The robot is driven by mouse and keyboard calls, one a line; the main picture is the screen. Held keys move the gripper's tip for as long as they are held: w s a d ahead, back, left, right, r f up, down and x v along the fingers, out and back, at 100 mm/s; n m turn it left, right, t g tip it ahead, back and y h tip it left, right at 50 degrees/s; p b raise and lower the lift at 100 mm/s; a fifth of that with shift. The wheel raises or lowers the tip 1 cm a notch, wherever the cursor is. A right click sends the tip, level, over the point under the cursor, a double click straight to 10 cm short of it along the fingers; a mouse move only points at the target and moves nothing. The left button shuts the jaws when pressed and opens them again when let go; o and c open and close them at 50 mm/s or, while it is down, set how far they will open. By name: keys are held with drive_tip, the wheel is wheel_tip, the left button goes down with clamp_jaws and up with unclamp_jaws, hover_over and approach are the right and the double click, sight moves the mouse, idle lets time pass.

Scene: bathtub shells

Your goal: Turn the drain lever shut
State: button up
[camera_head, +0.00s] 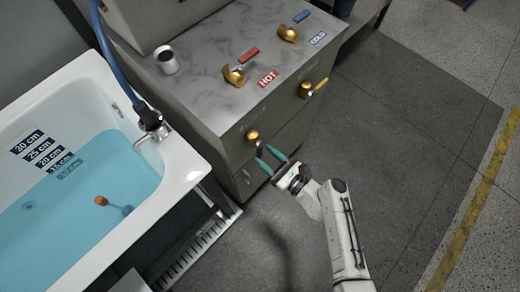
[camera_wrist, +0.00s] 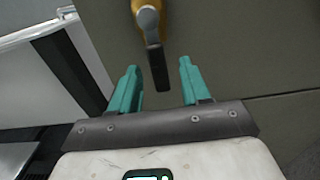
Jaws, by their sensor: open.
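The brass valve (camera_head: 252,135) on the cabinet front near the tub is the likely drain valve, though no label on it is readable. In the wrist view its brass body (camera_wrist: 137,6) is at the top edge. Its dark-tipped lever (camera_wrist: 156,62) points down, tilted slightly. My gripper (camera_head: 264,154) is open with its teal fingers at the valve. In the wrist view the lever's end lies between the fingers, with a visible gap on each side. How deep it sits between them is hard to tell.
The white tub (camera_head: 180,160) holds blue water and a floating orange-brown plug-like object (camera_head: 101,200). Another brass valve with a yellow lever (camera_head: 320,85) is on the cabinet front. Red HOT (camera_head: 248,55) and blue COLD (camera_head: 301,16) levers stand on the countertop. The floor at right is clear.

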sight(261, 153)
drive_tip(key=shift+x, duration=1.6)
drive_tip(key=shift+s, duration=0.1)
clamp_jaws()
